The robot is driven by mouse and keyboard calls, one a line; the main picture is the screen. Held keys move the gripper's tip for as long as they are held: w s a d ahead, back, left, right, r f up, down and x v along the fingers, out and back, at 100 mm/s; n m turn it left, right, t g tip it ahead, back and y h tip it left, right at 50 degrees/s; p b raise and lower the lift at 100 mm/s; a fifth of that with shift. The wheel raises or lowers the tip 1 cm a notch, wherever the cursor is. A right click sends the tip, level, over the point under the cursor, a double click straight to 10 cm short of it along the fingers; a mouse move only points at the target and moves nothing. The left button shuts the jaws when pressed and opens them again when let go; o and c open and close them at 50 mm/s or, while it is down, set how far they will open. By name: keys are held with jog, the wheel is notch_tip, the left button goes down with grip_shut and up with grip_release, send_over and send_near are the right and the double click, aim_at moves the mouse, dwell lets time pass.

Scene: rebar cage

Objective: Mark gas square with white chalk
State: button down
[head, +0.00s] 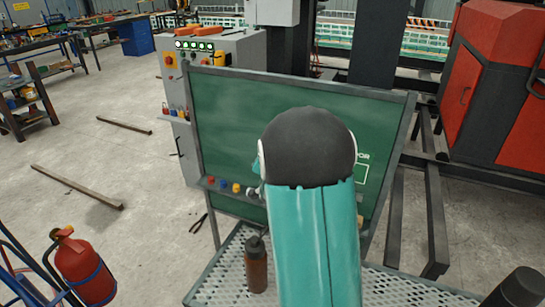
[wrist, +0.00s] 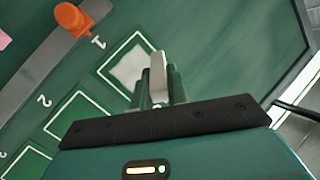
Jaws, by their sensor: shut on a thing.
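The green board (head: 235,110) stands in a grey frame, with part of a white outlined square (head: 362,178) showing right of my arm. In the wrist view, my gripper (wrist: 160,82) is shut on a white chalk (wrist: 157,64), its tip at or very near the board. The chalk overlaps the right part of a square (wrist: 128,66) beside the numeral 1, which has a whitish patch inside. A second square (wrist: 77,116) beside the numeral 2 looks plain green, and part of a third (wrist: 28,163) shows lower left. No gas label is readable. In the head view my arm hides the gripper.
A grey ledge (wrist: 45,65) with an orange knob-like piece (wrist: 72,19) runs along the squares. Below the board is a perforated metal platform (head: 225,282) with a brown bottle (head: 256,265). A control cabinet (head: 225,55) stands behind left; a red extinguisher (head: 82,265) stands lower left.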

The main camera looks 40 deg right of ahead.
jog(key=shift+s+a, duration=0.55)
jog(key=shift+a, duration=0.4)
jog(key=shift+s+a, duration=0.55)
jog(key=shift+a, duration=0.35)
jog(key=a, duration=0.1)
jog(key=s+a, duration=0.1)
jog(key=shift+s+a, duration=0.25)
jog(key=shift+a, duration=0.05)
